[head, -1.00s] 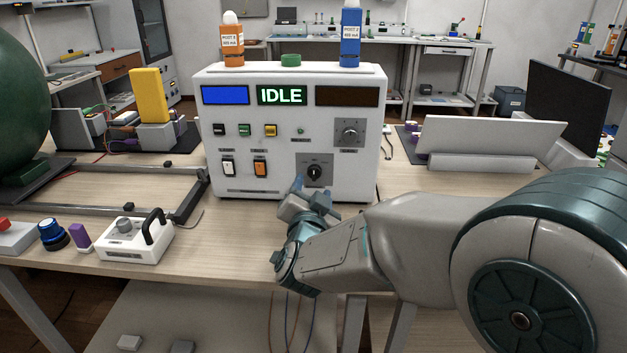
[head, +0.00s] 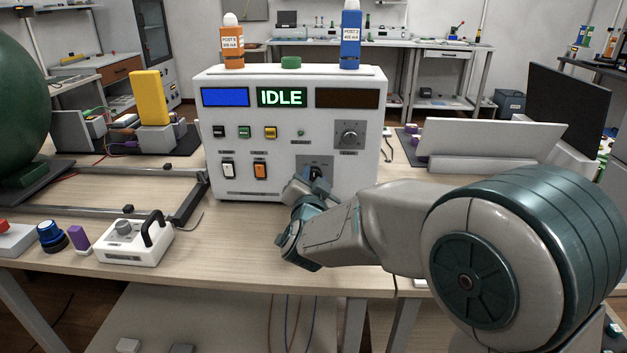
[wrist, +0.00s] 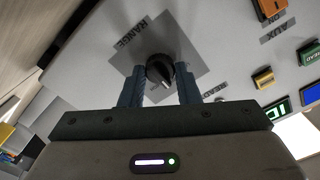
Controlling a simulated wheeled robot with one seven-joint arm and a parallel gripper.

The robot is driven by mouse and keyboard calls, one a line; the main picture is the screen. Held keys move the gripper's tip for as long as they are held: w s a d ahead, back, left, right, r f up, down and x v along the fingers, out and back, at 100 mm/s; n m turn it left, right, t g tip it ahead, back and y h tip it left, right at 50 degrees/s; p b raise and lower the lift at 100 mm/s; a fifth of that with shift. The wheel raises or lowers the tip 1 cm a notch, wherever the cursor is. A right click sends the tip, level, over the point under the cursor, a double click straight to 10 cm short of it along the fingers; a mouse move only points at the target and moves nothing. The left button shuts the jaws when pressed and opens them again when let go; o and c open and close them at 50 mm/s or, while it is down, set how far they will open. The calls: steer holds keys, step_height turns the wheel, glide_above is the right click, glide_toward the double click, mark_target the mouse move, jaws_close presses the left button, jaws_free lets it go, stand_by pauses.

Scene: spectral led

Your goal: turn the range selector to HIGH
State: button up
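The range selector is a black knob on a grey plate, low on the right of the white instrument's front (head: 235,187). In the wrist view the knob (wrist: 160,70) has a pale pointer line and the word RANGE beside it. My gripper (wrist: 160,77) has one blue-grey finger on each side of the knob, with narrow gaps showing; contact is unclear. In the head view my gripper (head: 312,186) is right at the panel and hides the lower part of the selector plate (head: 326,162). The setting marks are too blurred to read.
The green display (head: 282,97) reads IDLE. Another knob (head: 349,134) sits above the selector. Switches and coloured buttons lie to its left. Orange and blue posts (head: 350,38) stand on top. A white box with a black handle (head: 135,240) is at the front left.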

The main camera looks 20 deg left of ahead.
steer(key=shift+f+m+b, duration=0.1)
steer(key=shift+m+b, duration=0.2)
steer(key=shift+b, duration=0.6)
steer(key=m+b, duration=0.3)
steer(key=b, duration=0.1)
steer(key=shift+f, duration=0.2)
steer(key=m+b, duration=0.3)
steer(key=shift+m+b, duration=0.35)
steer(key=shift+m, duration=0.05)
steer(key=shift+r+m+b, duration=0.2)
steer(key=shift+m+b, duration=0.9)
steer(key=shift+m, duration=0.1)
steer(key=o, duration=1)
steer(key=shift+r, duration=0.1)
steer(key=shift+s, duration=0.1)
steer(key=p+v, duration=0.2)
steer(key=v, duration=1.1)
steer(key=shift+s+p, duration=0.3)
steer(key=shift+s, duration=0.1)
